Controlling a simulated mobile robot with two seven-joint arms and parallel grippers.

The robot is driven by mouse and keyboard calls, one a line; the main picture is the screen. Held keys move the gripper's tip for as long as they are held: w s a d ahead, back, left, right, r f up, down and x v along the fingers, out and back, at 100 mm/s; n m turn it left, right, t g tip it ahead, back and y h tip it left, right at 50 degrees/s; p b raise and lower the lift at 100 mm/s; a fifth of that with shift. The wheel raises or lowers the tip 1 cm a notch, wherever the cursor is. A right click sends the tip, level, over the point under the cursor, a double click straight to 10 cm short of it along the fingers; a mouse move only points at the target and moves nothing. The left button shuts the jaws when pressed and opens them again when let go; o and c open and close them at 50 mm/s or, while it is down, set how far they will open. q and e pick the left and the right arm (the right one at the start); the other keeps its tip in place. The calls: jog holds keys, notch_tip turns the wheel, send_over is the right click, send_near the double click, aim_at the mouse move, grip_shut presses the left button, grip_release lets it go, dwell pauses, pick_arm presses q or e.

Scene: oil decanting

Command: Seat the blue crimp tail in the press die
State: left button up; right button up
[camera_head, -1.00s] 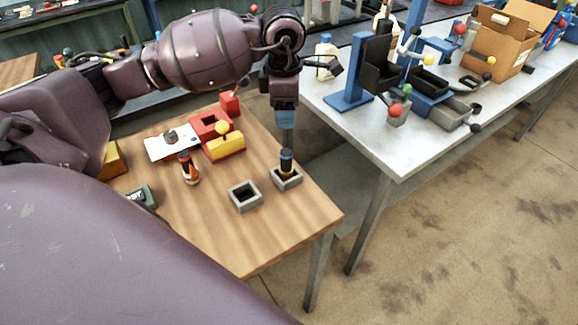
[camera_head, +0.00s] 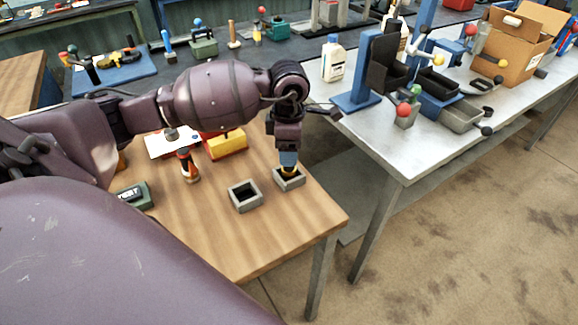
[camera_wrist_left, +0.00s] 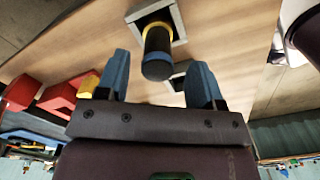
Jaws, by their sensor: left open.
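The blue-banded crimp tail is a dark cylinder (camera_wrist_left: 157,50) with a yellow lower part and a blue band, standing in a grey square holder (camera_head: 290,183). In the head view only a little yellow (camera_head: 289,173) shows below my gripper. My left gripper (camera_head: 288,160) points down right above this holder. In the left wrist view its two blue fingers (camera_wrist_left: 160,72) are open, on either side of the cylinder's top, with gaps. The holder's rim (camera_wrist_left: 180,25) shows behind. I cannot tell which thing is the press die. My right gripper is not in view.
An empty grey square holder (camera_head: 245,197) stands just left. A similar orange-banded part (camera_head: 188,166), a yellow block (camera_head: 227,146) and a green tester box (camera_head: 133,196) are on the wooden table. The metal bench (camera_head: 400,150) to the right carries a blue stand, levers and a carton.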

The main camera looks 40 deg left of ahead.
pick_arm(q)
jog(key=f, duration=0.4)
jog(key=shift+a, duration=0.2)
jog(key=c, duration=1.1)
